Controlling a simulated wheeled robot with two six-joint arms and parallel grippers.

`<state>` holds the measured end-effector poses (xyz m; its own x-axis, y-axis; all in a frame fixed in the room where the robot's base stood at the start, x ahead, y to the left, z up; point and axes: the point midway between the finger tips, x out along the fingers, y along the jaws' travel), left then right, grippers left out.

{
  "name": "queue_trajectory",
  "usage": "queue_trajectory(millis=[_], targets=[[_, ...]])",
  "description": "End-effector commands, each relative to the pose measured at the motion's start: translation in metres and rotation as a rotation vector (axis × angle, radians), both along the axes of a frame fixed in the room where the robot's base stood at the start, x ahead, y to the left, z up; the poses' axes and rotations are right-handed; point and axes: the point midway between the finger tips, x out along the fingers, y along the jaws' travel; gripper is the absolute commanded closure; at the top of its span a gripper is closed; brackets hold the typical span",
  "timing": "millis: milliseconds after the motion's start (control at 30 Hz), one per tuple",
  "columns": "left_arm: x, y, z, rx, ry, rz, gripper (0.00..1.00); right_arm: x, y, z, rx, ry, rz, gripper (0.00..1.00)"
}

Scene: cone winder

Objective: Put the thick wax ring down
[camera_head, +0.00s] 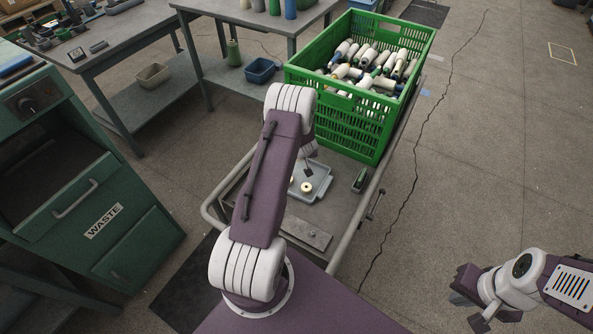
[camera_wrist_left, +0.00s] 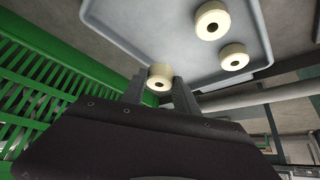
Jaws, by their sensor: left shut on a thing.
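My left gripper (camera_wrist_left: 159,92) is shut on a cream wax ring (camera_wrist_left: 160,76), held between its two fingertips. The held ring looks fairly thick, with a dark centre hole. Two other cream rings, one (camera_wrist_left: 212,20) and another (camera_wrist_left: 234,57), lie on the grey tray (camera_wrist_left: 150,35), apart from the held one. In the head view the left gripper (camera_head: 308,172) is over the tray (camera_head: 322,182), mostly hidden by my arm. A ring (camera_head: 306,187) shows there on the tray. My right gripper (camera_head: 469,309) is empty and open at lower right, over the floor.
A green crate (camera_head: 345,127) full of yarn cones stands just beyond the tray on the cart (camera_head: 345,205). A small green-dark tool (camera_head: 360,181) lies right of the tray. A waste cabinet (camera_head: 80,190) stands at left, and grey workbenches are behind.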

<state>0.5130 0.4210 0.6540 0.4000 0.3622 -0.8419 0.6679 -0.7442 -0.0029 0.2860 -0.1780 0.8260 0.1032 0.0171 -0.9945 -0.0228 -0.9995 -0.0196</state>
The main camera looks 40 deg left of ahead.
Motion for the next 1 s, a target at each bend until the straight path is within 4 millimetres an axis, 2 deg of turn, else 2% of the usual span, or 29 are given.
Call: queue_trajectory(millis=[33,233,433,800,833,1000], targets=[[0.0,0.0,-0.009,0.001,0.0,-0.001,1.0,0.0,0.0,-0.005,0.0,0.0,0.0,1.0],[0.0,0.0,-0.014,0.001,-0.001,0.0,1.0,0.0,0.0,-0.006,0.0,0.0,0.0,1.0],[0.0,0.0,-0.048,0.001,0.0,-0.001,1.0,0.0,0.0,-0.02,0.0,0.0,0.0,1.0],[0.0,0.0,-0.052,0.001,-0.001,0.0,1.0,0.0,0.0,-0.021,0.0,0.0,0.0,1.0],[0.0,0.0,-0.051,0.001,-0.001,0.0,0.56,0.0,0.0,-0.02,0.0,0.0,0.0,1.0],[0.0,0.0,-0.05,0.001,-0.001,0.0,0.55,0.0,0.0,-0.019,0.0,0.0,0.0,1.0]])
